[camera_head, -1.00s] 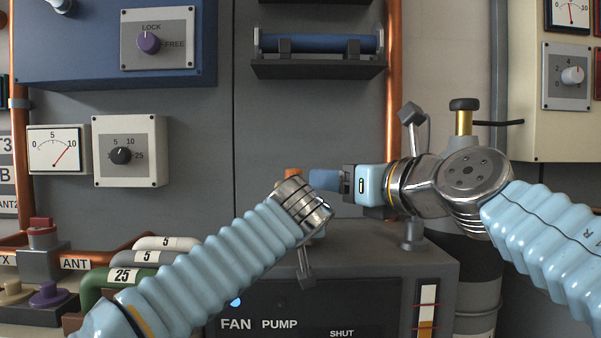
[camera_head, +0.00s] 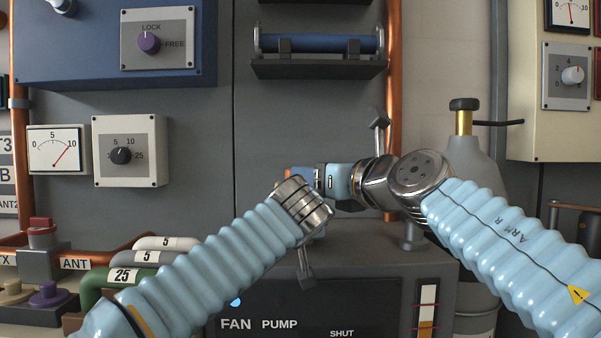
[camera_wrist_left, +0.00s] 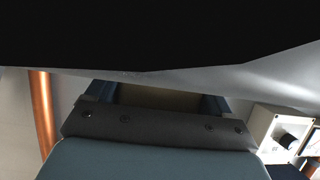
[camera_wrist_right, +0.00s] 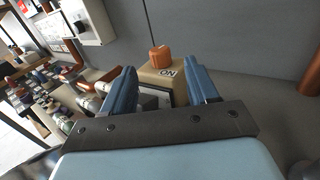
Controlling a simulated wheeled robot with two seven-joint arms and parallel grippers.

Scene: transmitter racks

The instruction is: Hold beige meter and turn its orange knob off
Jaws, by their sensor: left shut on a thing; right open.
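The beige meter (camera_wrist_right: 150,76) shows in the right wrist view with an orange knob (camera_wrist_right: 160,57) on top and an "ON" label beside it. In the left wrist view, a strip of its beige body (camera_wrist_left: 150,98) lies between my left gripper's fingers (camera_wrist_left: 155,100), which are shut on it. In the head view my left wrist hides most of the meter. My right gripper (camera_wrist_right: 159,70) is open, its blue fingers either side of the knob in its view and still short of it. In the head view the right gripper (camera_head: 305,179) is beside the knob, partly behind my left wrist.
A grey cabinet (camera_head: 375,250) marked FAN PUMP stands below my grippers. A shelf with a blue cylinder (camera_head: 318,42) is above. A copper pipe (camera_head: 395,90) runs down behind my right wrist, and a grey bottle (camera_head: 470,150) stands at right.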

